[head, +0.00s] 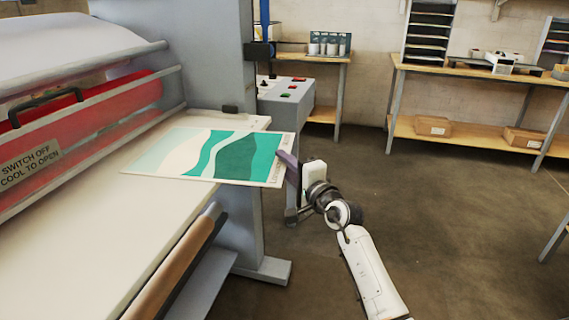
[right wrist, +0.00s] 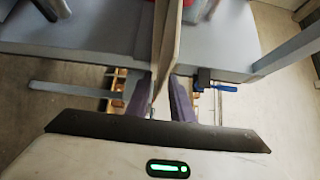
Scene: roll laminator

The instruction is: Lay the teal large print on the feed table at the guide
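The teal large print (head: 236,156), a white sheet with teal and pale green shapes, is over the cream feed table (head: 75,250) near its far end. Its right part reaches past the table's edge. I cannot tell whether it touches the table or is slightly above it. My right gripper (head: 286,166) is at the print's right edge, with its purple fingers on either side of it. In the right wrist view the print (right wrist: 167,45) shows edge-on between the fingers (right wrist: 165,98). I cannot clearly make out the guide. My left gripper is out of view.
The laminator's red guard (head: 90,112), with a warning label, stands left of the table. A small dark block (head: 230,109) sits at the far side. A grey control box (head: 288,100) stands behind the print. Shelved benches (head: 480,85) line the back wall; the right floor is clear.

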